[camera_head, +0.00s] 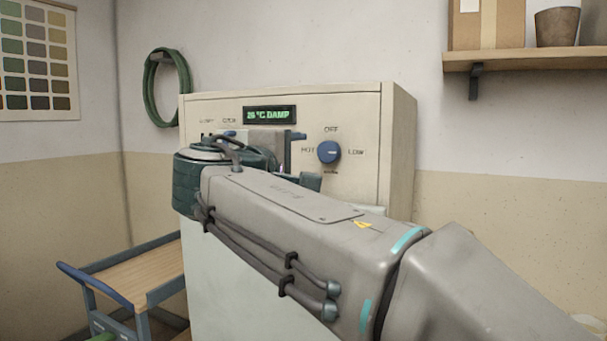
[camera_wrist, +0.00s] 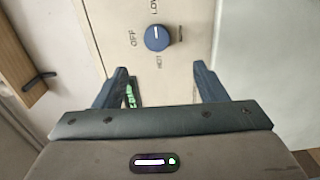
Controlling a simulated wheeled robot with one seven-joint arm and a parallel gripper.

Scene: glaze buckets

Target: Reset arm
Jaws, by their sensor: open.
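My gripper (camera_wrist: 160,70) is open and empty, with its two dark fingers apart in the wrist view. It is in front of the cream control panel (camera_head: 340,108) of a cabinet. A blue round knob (camera_head: 329,152) is on the panel; it also shows in the wrist view (camera_wrist: 157,38), beyond the fingertips and apart from them. Labels OFF, HOT and LOW surround the knob, and its white mark appears to point towards LOW. In the head view my wrist and arm cover the panel's lower left part and most of the gripper.
A lit green display (camera_head: 269,115) on the panel reads about "26 °C DAMP". A wooden-topped cart (camera_head: 135,275) stands at the lower left. A wall shelf (camera_head: 530,59) at the upper right holds a box (camera_head: 487,25) and a pot (camera_head: 556,27). A green hose (camera_head: 152,88) hangs on the wall.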

